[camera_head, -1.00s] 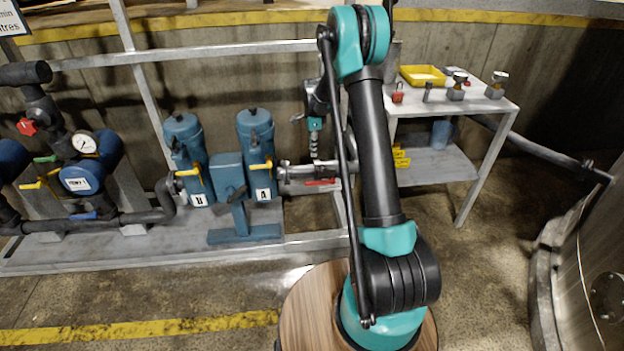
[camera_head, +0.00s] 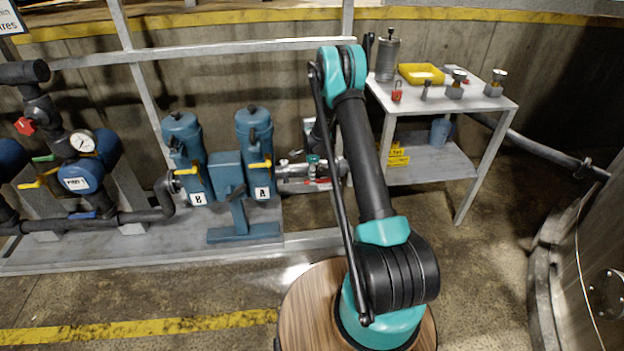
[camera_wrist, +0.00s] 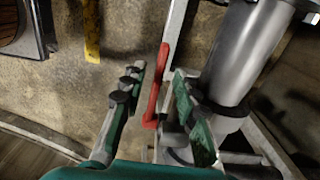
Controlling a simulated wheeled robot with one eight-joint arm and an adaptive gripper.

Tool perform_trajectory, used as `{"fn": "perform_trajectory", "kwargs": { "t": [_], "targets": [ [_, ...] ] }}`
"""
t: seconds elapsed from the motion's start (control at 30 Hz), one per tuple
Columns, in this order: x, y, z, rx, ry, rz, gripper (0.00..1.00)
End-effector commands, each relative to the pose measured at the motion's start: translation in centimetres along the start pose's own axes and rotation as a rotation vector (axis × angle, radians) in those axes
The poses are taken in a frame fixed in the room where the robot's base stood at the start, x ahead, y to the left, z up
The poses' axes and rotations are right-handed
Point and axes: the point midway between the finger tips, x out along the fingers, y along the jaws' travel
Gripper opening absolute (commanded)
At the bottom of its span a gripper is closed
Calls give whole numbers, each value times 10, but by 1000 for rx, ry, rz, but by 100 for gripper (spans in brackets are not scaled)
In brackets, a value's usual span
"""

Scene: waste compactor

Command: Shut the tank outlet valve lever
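The red valve lever (camera_wrist: 157,85) sits beside a grey metal pipe (camera_wrist: 245,55) in the wrist view. My gripper (camera_wrist: 158,74) is open, with one finger on either side of the lever; contact with either finger cannot be made out. In the head view a small part of the red lever (camera_head: 322,181) shows low by the metal pipe (camera_head: 292,170), right of filter A. There my gripper is mostly hidden among the pipe fittings and behind my arm.
Blue filters A (camera_head: 254,150) and B (camera_head: 184,150), with yellow levers, stand left of the pipe. A metal table (camera_head: 440,105) with a yellow tray (camera_head: 421,74) and small items stands right. A frame rail (camera_head: 200,50) runs behind. Floor in front is partly clear.

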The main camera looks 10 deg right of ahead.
Motion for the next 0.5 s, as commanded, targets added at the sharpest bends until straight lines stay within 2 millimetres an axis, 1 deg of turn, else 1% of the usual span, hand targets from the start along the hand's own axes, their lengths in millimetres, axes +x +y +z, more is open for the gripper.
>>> {"fn": "perform_trajectory", "kwargs": {
  "t": [0.03,0.17,0.43,0.47,0.5],
  "targets": [
    [5,0,0,0,0,0,30],
    [11,0,0,0,0,0,30],
    [13,0,0,0,0,0,30],
    [13,0,0,0,0,0,29],
    [13,0,0,0,0,0,24]
  ]
}}
